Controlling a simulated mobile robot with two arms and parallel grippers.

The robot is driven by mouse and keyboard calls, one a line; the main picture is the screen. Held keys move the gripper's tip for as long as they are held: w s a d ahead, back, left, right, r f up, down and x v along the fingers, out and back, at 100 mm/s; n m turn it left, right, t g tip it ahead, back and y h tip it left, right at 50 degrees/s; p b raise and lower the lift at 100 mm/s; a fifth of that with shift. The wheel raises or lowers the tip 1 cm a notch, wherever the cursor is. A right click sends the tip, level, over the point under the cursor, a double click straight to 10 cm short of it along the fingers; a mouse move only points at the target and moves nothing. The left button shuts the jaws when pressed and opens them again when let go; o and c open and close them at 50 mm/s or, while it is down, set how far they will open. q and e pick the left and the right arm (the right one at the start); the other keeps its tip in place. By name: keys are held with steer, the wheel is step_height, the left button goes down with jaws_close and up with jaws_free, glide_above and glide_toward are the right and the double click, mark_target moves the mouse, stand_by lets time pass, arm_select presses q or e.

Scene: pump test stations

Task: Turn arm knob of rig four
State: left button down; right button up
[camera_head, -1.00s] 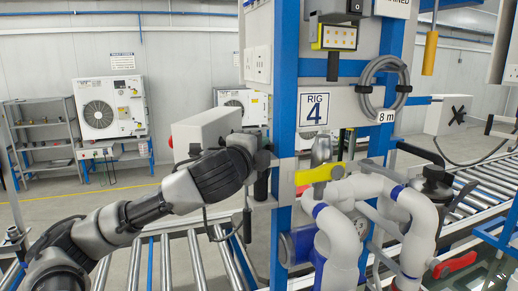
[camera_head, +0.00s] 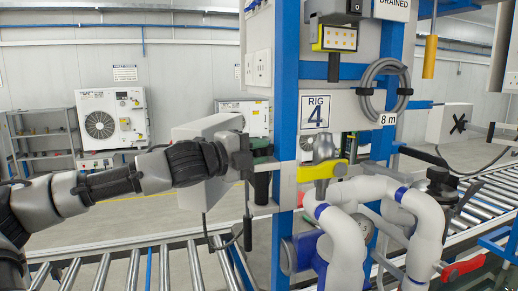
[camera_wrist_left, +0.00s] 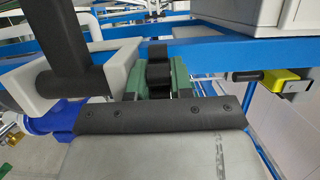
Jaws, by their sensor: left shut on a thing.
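The rig four sign (camera_head: 316,112) hangs on the blue and grey frame of the rig. My right gripper is not in view.
A yellow lever (camera_head: 318,172) and a white pipe (camera_head: 343,245) with blue bands stand right of the gripper. A black handle (camera_head: 262,186) hangs just below it. A coiled grey hose (camera_head: 385,70) is higher up. A roller conveyor (camera_head: 120,265) runs below my arm.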

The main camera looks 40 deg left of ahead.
arm_select(q)
steer(key=m+g+h+p, duration=0.1)
steer(key=m+h+p, duration=0.1)
steer(key=m+g+h+p, duration=0.1)
steer(key=h+p, duration=0.2)
steer(key=shift+w+a+r+m+p, duration=0.1)
steer(key=shift+a+r+m+p, duration=0.1)
steer(key=shift+m+p, duration=0.2)
steer(key=shift+f+m+g+h, duration=0.2)
steer(key=shift+m+g+h, duration=0.15)
steer(key=shift+h, duration=0.45)
steer(key=shift+f+m+g+h, duration=0.1)
steer(key=shift+m+g+h, duration=0.25)
steer(key=shift+m+h, duration=0.15)
steer(key=shift+a+f+m+g+h+b, duration=0.15)
steer(key=shift+m+g+h+b, duration=0.3)
steer(key=shift+m+g+h, duration=0.6)
steer(key=shift+g+h, duration=0.25)
steer(key=shift+h, duration=0.1)
steer(key=shift+m+g+h+b, duration=0.3)
steer(key=shift+m+g, duration=0.1)
steer(key=c, duration=1)
jaws_free()
steer(key=shift+r, duration=0.2)
